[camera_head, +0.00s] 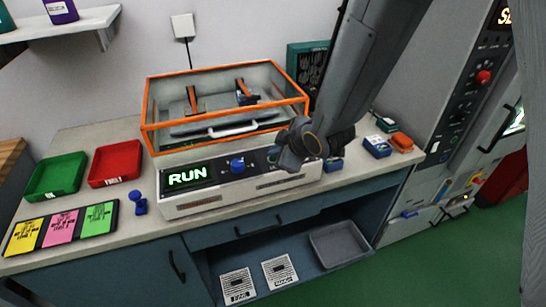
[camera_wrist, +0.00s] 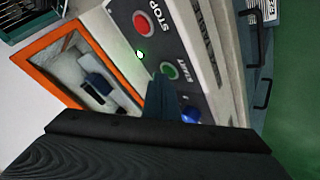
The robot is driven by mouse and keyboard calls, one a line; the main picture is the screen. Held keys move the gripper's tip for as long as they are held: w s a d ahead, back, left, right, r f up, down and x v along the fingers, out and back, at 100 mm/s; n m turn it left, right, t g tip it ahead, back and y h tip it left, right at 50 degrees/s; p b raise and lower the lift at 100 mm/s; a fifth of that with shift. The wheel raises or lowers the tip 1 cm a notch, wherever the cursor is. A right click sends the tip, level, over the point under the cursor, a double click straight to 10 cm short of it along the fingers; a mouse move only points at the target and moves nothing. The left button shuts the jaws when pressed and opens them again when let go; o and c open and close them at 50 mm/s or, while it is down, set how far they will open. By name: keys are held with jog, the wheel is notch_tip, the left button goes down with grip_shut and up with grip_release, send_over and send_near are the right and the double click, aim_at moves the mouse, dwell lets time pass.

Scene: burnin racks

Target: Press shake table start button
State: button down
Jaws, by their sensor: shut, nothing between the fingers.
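The shake table (camera_head: 180,203) stands on the bench, with an orange-framed clear cover above its front panel. Its display (camera_head: 188,177) reads RUN in green. In the wrist view, the green START button (camera_wrist: 170,71) lies just beyond the tips of my gripper (camera_wrist: 162,88), which is shut and empty. I cannot tell whether the tips touch the button. The red STOP button (camera_wrist: 142,23) is farther along the panel, and a small green light (camera_wrist: 140,55) glows near it. In the head view, my arm hides the panel's right part.
A blue knob (camera_head: 237,165) sits on the panel; it also shows in the wrist view (camera_wrist: 190,114). Green (camera_head: 57,176) and red (camera_head: 115,163) trays and coloured cards (camera_head: 62,228) are at left. Blue (camera_head: 377,146) and orange (camera_head: 401,142) items lie at right. A tall grey cabinet (camera_head: 465,110) stands beyond.

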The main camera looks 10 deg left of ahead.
jog(key=shift+r+p, duration=0.5)
jog(key=shift+r, duration=0.2)
jog(key=shift+r, duration=0.1)
notch_tip(320, 180, up, 5)
jog(key=p, duration=0.4)
dwell(0.6)
